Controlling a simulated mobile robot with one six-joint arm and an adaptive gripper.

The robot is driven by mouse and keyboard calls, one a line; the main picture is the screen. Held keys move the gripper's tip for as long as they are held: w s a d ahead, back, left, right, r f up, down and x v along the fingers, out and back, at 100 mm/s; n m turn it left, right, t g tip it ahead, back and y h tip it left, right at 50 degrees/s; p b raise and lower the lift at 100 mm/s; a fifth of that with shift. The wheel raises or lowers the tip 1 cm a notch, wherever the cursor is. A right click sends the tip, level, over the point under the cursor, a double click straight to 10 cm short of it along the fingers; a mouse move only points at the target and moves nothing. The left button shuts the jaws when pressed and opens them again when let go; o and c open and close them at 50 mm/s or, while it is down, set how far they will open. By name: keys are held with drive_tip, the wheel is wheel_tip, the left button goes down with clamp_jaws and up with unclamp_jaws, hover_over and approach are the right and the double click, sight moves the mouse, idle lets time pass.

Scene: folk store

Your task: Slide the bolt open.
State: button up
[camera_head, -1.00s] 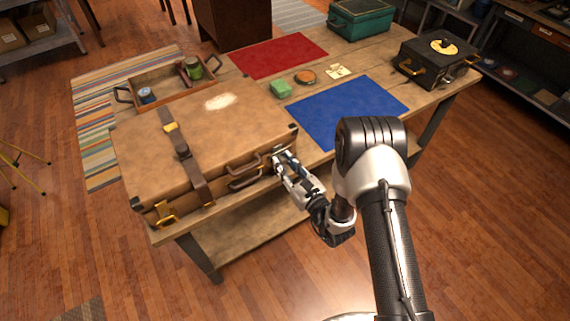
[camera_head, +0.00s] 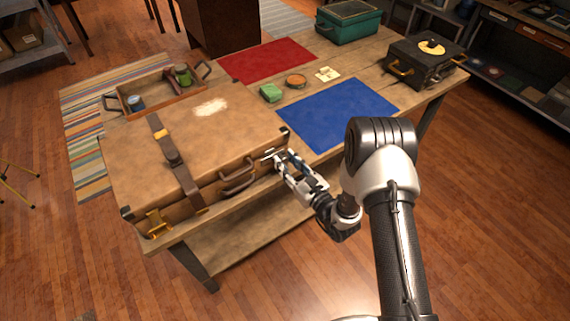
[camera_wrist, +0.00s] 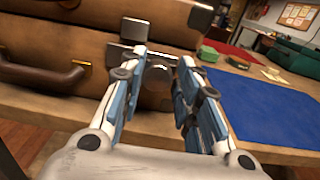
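A large brown leather suitcase (camera_head: 215,140) lies on the wooden table. It also shows close in the wrist view (camera_wrist: 60,35). A silver metal bolt fitting (camera_wrist: 135,28) sits on its front near the right corner, with a rounded metal knob (camera_wrist: 157,74) below it. My gripper (camera_head: 279,160) is at the front right of the suitcase. In the wrist view, my gripper's (camera_wrist: 162,62) fingers stand apart on either side of the knob, with a narrow gap at the right. I cannot tell whether the left finger touches it.
A brown handle (camera_wrist: 45,75) sticks out left of my gripper. A blue mat (camera_head: 338,112) lies right of the suitcase.

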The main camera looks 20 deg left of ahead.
drive_tip(key=o, duration=0.4)
drive_tip(key=shift+c, duration=0.2)
drive_tip(key=shift+d, duration=0.1)
drive_tip(key=v, duration=1.2)
